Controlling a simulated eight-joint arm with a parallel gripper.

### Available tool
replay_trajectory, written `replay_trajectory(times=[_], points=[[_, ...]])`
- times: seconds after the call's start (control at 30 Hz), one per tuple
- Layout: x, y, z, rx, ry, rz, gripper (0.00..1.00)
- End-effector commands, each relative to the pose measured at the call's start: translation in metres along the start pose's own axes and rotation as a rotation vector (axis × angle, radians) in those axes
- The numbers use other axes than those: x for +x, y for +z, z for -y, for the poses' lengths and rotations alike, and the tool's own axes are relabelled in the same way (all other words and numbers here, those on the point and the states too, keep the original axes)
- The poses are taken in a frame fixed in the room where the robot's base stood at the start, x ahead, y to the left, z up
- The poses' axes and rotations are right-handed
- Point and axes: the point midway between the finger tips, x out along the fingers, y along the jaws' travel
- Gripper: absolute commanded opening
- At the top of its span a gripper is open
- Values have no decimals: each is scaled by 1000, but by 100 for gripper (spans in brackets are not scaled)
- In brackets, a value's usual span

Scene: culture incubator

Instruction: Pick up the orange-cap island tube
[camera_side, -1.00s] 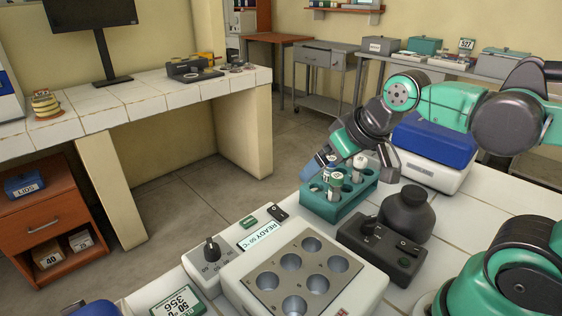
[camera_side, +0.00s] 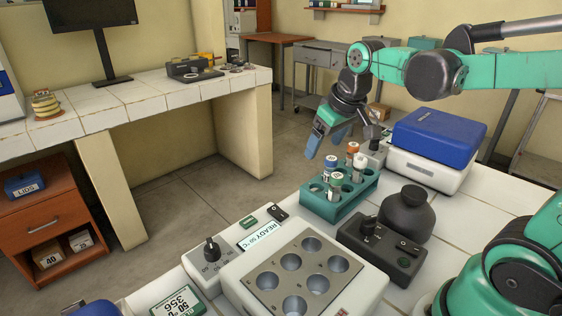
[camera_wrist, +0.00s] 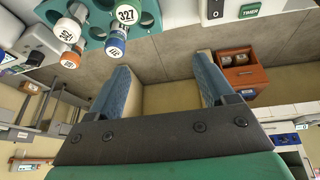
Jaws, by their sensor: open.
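The orange-cap tube (camera_side: 353,151) stands upright in the teal rack (camera_side: 345,205), toward its far side. In the wrist view it shows at upper left (camera_wrist: 71,58), its orange cap rim around a white top. My gripper (camera_side: 327,143) is open and empty, above and behind the rack, apart from the tubes. In the wrist view nothing is between its fingers (camera_wrist: 165,70).
A blue-lidded white box (camera_side: 430,165) stands right of the rack. A dark bottle-shaped device (camera_side: 405,215) and a heating block with empty wells (camera_side: 265,290) stand nearer. Open floor lies left of the rack, past the bench edge.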

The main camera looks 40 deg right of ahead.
Motion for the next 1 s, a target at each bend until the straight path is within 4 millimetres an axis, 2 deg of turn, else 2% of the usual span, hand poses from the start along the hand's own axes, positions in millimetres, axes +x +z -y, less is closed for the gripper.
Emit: replay_trajectory(times=[0.1, 0.2, 0.4, 0.5, 0.67, 1.0], points=[[12, -22, -39, 35, 17, 103, 76], [27, -32, -74, 62, 18, 189, 76], [58, -32, -134, 108, -8, 329, 76], [69, -28, -151, 122, -21, 368, 76], [78, -23, -162, 130, -31, 393, 76], [118, -7, -159, 129, -31, 393, 76]])
